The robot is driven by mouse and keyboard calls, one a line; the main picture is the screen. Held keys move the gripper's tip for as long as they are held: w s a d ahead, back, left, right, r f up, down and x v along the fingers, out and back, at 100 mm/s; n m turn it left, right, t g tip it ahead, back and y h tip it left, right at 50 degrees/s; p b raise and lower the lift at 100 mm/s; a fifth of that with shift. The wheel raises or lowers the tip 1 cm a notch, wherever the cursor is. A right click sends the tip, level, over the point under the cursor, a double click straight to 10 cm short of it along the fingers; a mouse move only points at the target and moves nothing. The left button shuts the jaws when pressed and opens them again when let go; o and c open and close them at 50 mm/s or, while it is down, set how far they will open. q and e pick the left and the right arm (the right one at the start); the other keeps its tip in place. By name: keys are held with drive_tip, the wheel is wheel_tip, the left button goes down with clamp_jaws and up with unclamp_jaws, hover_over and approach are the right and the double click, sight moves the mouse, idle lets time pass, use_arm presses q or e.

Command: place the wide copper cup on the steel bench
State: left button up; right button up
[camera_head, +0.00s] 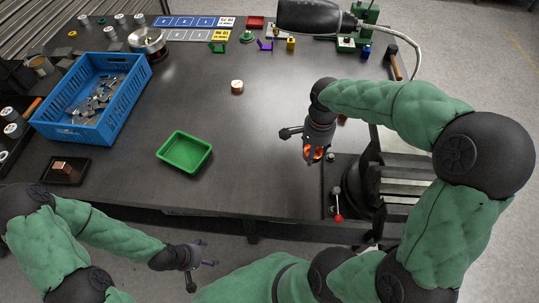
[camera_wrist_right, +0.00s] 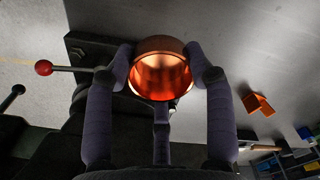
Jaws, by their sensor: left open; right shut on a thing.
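The wide copper cup (camera_head: 314,154) is held in my right gripper (camera_head: 314,148), above the front right part of the dark steel bench (camera_head: 255,135). In the right wrist view, the cup (camera_wrist_right: 160,72) shows its open mouth and glowing orange inside, with the two fingers (camera_wrist_right: 160,80) pressed on opposite sides of its rim. The head view does not clearly show the gap between cup and bench. My left gripper (camera_head: 203,255) is open and empty, low in front of the bench's front edge.
A blue crate (camera_head: 95,98) of metal pieces stands farther left. A dark machine with a red-knobbed lever (camera_head: 338,217) stands close on the right. The bench's middle is clear.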

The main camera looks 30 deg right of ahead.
drive_tip(key=w+a+f+b, duration=0.2)
drive_tip(key=w+a+f, duration=0.2)
drive_tip(key=w, duration=0.3)
drive_tip(key=b, duration=0.2)
hover_over(279, 159)
drive_tip(key=f, duration=0.4)
drive_tip(key=shift+s+d+f, duration=0.1)
drive_tip(key=shift+s+d, duration=0.15)
drive_tip(key=shift+w+a+f+b, duration=0.15)
drive_tip(key=shift+f+b, duration=0.15)
drive_tip(key=shift+f, duration=0.7)
drive_tip(key=shift+w+a+f+b, duration=0.15)
drive_tip(key=shift+f+b, duration=0.1)
drive_tip(key=shift+f, duration=0.7)
drive_tip(key=shift+d, duration=0.1)
drive_tip(key=shift+f, duration=0.15)
drive_tip(key=o, duration=1.2)
drive_tip(key=shift+c, duration=0.2)
